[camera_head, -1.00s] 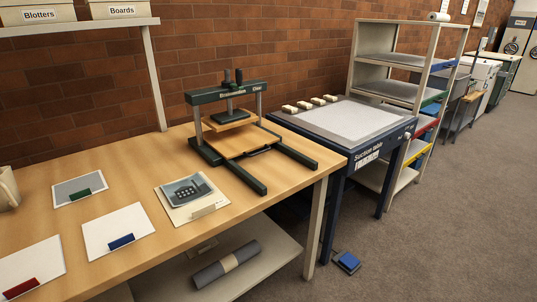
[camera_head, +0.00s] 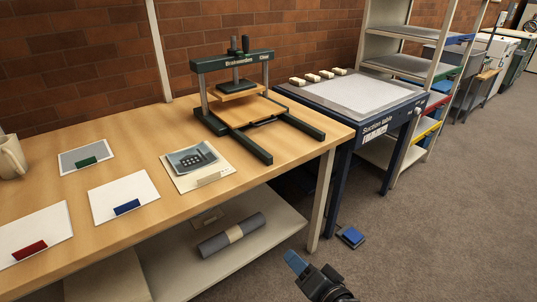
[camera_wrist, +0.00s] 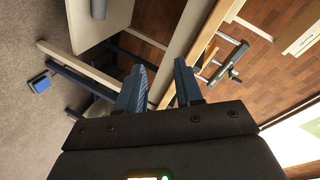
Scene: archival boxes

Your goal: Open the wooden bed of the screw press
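The screw press (camera_head: 236,75) stands at the back right of the wooden table, with a dark green frame, posts and a screw handle on top. Its wooden bed (camera_head: 250,109) lies low between the two base rails, with a dark handle at its front edge. A smaller wooden board with a dark plate hangs above the bed. My gripper (camera_head: 294,262) is low in front of the table, well apart from the press. In the wrist view, my gripper (camera_wrist: 160,85) has its two fingers spread with nothing between them. The press (camera_wrist: 232,62) shows there beyond the fingers, sideways.
The wooden table (camera_head: 130,142) holds a mug (camera_head: 12,157), several cards with coloured clips and a mounted photo (camera_head: 195,163). A lower shelf holds a grey roll (camera_head: 231,235). The suction table (camera_head: 362,103) stands to the right, with a blue pedal (camera_head: 350,237) on the floor.

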